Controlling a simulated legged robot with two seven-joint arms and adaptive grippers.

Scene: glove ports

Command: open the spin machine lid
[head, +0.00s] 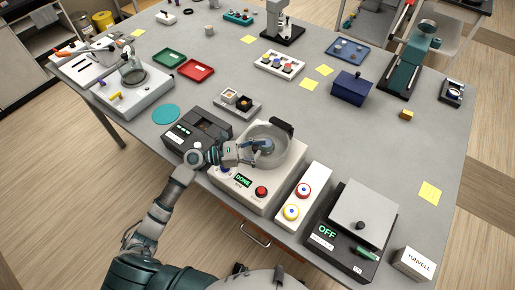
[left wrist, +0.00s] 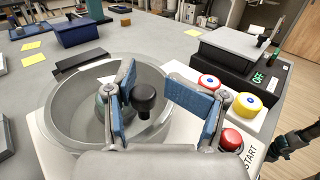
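The spin machine (head: 236,188) is a pale box with a round bowl on top, a green display reading DONE and a red button (head: 261,191). The bowl looks closed by a see-through lid (left wrist: 75,110) with a black knob (left wrist: 143,98). My left gripper (head: 258,149) is over the bowl. In the left wrist view its blue-padded fingers (left wrist: 158,98) stand apart, one on each side of the knob, with gaps showing. My right gripper does not show in the head view; a dark arm part at the right edge of the left wrist view may be mine.
A dark device (head: 195,134) stands left of the machine. Right of it are a white box with red and yellow buttons (head: 304,194) and a black device with a grey lid and OFF display (head: 350,230). A black block (head: 283,127) stands at the bowl's back edge.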

